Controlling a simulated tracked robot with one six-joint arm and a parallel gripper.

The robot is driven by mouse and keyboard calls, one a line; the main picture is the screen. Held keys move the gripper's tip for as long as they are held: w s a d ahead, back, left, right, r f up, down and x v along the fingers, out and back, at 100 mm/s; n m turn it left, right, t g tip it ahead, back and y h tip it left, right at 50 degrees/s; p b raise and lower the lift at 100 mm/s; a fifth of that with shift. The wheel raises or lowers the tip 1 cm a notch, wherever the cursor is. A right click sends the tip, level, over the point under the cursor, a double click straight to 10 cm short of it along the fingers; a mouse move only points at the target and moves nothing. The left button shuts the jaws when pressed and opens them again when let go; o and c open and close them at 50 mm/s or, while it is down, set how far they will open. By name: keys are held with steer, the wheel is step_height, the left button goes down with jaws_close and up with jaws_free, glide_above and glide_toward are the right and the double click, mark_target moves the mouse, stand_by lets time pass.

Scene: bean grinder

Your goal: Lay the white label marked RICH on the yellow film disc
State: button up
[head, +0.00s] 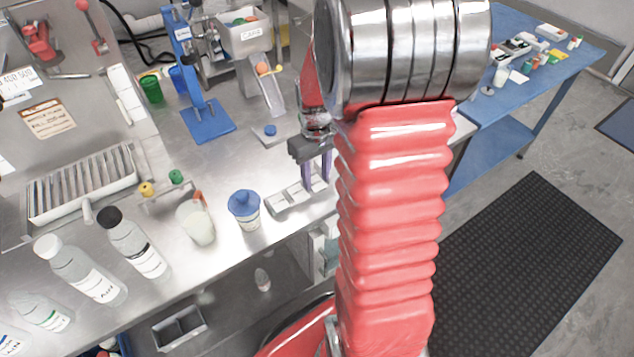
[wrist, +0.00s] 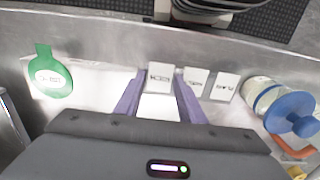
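A row of three white label blocks stands near the bench edge. The one between my fingers, with dark lettering that seems to read RICH (wrist: 160,77), is at the left end of the row in the wrist view. A middle label (wrist: 195,81) and a third label (wrist: 226,86) stand to its right. The row also shows in the head view as white blocks (head: 297,192). My gripper (wrist: 161,80), with purple fingers, points down at the row; its fingers are apart, one on each side of the label. It also shows in the head view (head: 318,180). I cannot identify a yellow film disc.
A green tabbed disc (wrist: 50,73) with a white oval lies left of my fingers. A blue-lidded cup (head: 245,209) stands close beside the labels. A beaker (head: 197,222), bottles (head: 132,243) and a blue-based press (head: 207,119) occupy the bench.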

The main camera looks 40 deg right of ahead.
mark_target(316, 183)
steer(key=shift+c, duration=0.5)
steer(key=c, duration=0.6)
step_height(316, 183, up, 10)
steer(key=shift+r, duration=0.1)
stand_by(0.5)
steer(key=shift+n, duration=0.3)
steer(key=w+a+f, duration=0.2)
steer(key=w+a, duration=0.2)
steer(key=a, duration=0.2)
steer(key=w+a+f, duration=0.2)
steer(key=w+a, duration=0.3)
steer(key=a, duration=0.2)
steer(key=w+a+f, duration=0.3)
steer(key=w+a, duration=0.2)
steer(key=a, duration=0.2)
steer(key=shift+w, duration=0.25)
